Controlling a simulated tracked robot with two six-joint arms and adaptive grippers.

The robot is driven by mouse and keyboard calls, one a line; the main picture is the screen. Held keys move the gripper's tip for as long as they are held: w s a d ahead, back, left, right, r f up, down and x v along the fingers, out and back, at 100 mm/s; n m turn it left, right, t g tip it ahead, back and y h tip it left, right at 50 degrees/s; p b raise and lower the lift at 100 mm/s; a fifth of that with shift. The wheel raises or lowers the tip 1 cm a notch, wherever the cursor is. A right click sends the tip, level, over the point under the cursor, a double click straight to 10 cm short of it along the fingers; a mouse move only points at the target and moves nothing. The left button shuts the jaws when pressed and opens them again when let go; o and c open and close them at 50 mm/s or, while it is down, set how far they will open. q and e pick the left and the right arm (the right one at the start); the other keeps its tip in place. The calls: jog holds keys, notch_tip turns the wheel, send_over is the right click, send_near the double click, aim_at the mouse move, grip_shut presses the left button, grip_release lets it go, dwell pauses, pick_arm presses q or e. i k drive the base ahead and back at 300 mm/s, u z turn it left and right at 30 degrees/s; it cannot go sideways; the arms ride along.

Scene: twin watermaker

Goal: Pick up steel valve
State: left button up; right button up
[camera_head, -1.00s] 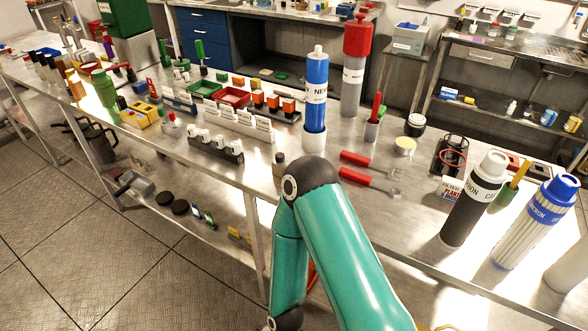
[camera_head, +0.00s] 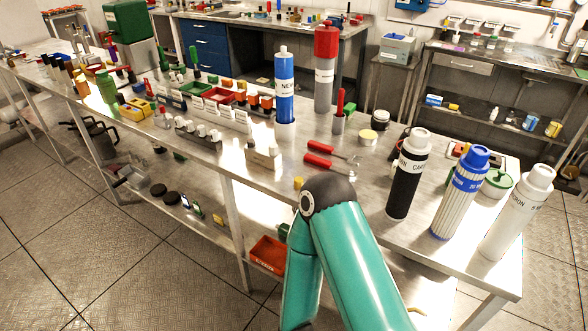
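I cannot single out the steel valve for certain. A dark holder (camera_head: 207,141) on the bench carries several small pale fittings, too small to identify. A light block (camera_head: 263,161) with a small metal-looking piece on top stands just right of it. One teal arm of mine rises from the bottom edge, bends at a dark joint in front of the bench and folds back down. Neither gripper shows in the view. The arm hides part of the bench's front edge and the lower shelf.
A blue cylinder (camera_head: 285,90) and a red-topped grey one (camera_head: 325,75) stand behind. Red-handled tools (camera_head: 325,162) lie mid-bench. Black (camera_head: 407,180), blue-topped (camera_head: 460,195) and white (camera_head: 515,215) cartridges stand at right. A red bin (camera_head: 268,254) is on the lower shelf. Floor is clear at left.

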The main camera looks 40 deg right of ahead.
aim_at(259, 154)
jog(key=z, duration=0.05)
jog(key=k, duration=0.55)
jog(key=z, duration=0.6)
jog(key=i, duration=0.85)
jog(key=z, duration=0.05)
